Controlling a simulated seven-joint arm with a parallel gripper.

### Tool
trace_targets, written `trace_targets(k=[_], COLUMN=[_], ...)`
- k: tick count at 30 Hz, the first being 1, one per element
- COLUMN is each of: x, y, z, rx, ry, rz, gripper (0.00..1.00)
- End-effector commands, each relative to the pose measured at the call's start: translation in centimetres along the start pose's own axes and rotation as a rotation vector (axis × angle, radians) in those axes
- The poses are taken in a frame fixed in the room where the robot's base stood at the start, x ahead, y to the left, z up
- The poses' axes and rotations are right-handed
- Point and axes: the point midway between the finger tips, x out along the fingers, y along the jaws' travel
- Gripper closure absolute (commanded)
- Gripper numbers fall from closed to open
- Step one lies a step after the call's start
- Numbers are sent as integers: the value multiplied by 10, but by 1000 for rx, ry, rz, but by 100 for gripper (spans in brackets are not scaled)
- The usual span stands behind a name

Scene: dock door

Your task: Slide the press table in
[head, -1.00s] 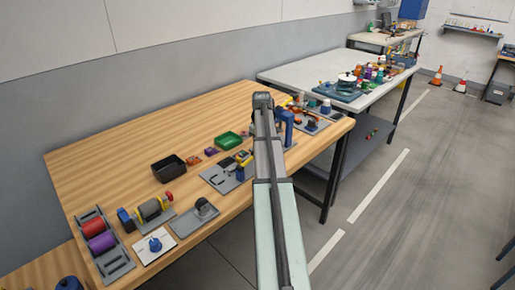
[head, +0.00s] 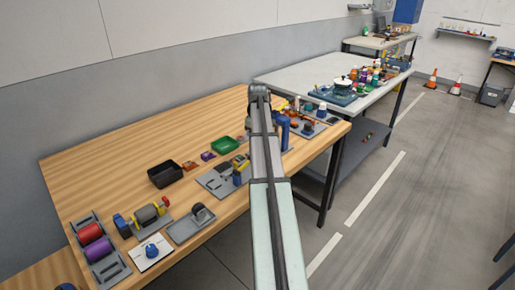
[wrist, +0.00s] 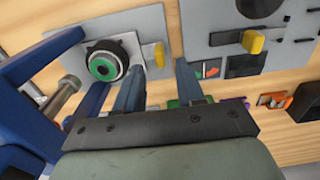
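In the wrist view, a pale sliding plate, apparently the press table (wrist: 129,42), lies on a grey base plate (wrist: 182,17). It carries a black round piece with a green centre (wrist: 103,65). A yellow knob (wrist: 158,52) sits at its right side. The blue press frame (wrist: 35,70) stands at the left; the press also shows in the head view (head: 284,130), partly behind my arm. My gripper (wrist: 160,68) is open, its two fingertips on either side of the yellow knob. Whether they touch it, I cannot tell. My fingers are hidden in the head view.
A panel with another yellow knob (wrist: 252,42) lies right of the press. On the wooden bench (head: 110,150) are a black bin (head: 165,174), a green tray (head: 224,146) and a roller fixture (head: 147,215). Bare wood lies along the wall side.

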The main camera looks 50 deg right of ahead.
Motion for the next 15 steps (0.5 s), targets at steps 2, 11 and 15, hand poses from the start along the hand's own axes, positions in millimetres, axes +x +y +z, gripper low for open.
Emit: trace_targets(k=[2, 11, 15], x=[-17, -67, -82], y=[1, 1, 0], z=[-1, -1, -1], rx=[0, 0, 0], ry=[2, 1, 0], rz=[2, 1, 0], gripper=[62, 62, 62])
